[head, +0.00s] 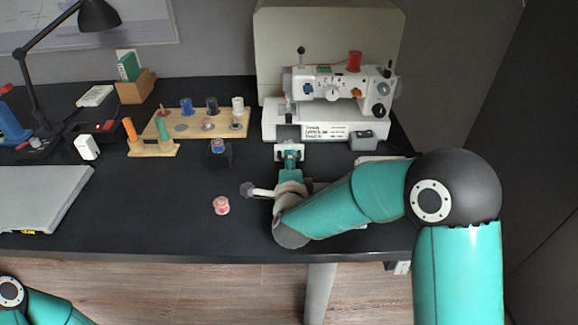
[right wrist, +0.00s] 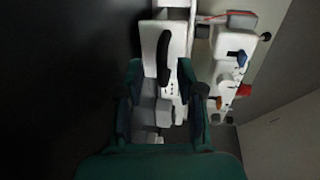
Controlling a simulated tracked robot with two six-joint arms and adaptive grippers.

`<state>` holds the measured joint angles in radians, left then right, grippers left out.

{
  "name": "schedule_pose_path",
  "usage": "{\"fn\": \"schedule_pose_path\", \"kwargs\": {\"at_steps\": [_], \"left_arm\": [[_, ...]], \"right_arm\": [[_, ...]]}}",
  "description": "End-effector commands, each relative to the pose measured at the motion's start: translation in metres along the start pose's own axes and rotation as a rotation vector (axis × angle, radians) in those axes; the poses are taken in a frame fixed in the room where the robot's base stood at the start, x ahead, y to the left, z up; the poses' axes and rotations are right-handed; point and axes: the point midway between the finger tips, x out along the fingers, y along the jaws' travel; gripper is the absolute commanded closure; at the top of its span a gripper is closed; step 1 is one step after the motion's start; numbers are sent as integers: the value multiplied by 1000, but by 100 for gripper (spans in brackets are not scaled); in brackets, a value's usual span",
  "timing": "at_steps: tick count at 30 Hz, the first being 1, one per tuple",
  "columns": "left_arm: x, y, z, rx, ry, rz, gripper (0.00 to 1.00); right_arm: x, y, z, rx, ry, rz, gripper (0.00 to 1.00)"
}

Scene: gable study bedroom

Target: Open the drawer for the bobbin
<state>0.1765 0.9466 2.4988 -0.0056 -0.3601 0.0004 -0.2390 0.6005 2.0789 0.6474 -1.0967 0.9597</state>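The white sewing machine (head: 340,88) stands at the back right of the desk. Its low white base fills the middle of the right wrist view. A dark, rounded handle (right wrist: 164,55) on a white panel of the base shows there, probably the drawer's. My right gripper (head: 289,152) is at the left front of the base; its fingers stand apart on either side of the handle, with no clear contact visible. Whether the drawer is out at all cannot be told. A pink-red bobbin (head: 222,205) lies on the desk. My left gripper is outside the head view.
A small dark holder (head: 218,158) with a blue-topped item stands left of my right gripper. Wooden spool racks (head: 160,150) stand further left. A grey box (head: 364,140) is at the base's right. A laptop (head: 40,195) lies at left. The desk around the bobbin is clear.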

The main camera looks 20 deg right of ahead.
Motion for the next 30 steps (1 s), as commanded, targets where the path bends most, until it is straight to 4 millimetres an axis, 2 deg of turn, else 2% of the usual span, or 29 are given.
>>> {"fn": "schedule_pose_path", "kwargs": {"at_steps": [5, 8, 21, 25, 30], "left_arm": [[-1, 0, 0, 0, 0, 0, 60], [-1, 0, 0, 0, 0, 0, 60], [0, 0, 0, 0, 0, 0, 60], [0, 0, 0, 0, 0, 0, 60], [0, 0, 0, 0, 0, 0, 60]], "right_arm": [[-8, -1, 1, 0, -2, -1, 63], [-20, -1, 2, 0, -4, -1, 63], [-103, 0, 3, 0, -6, 0, 63], [-115, 1, 2, -1, -5, 1, 63], [-120, 1, 1, -1, -2, 1, 63]]}}
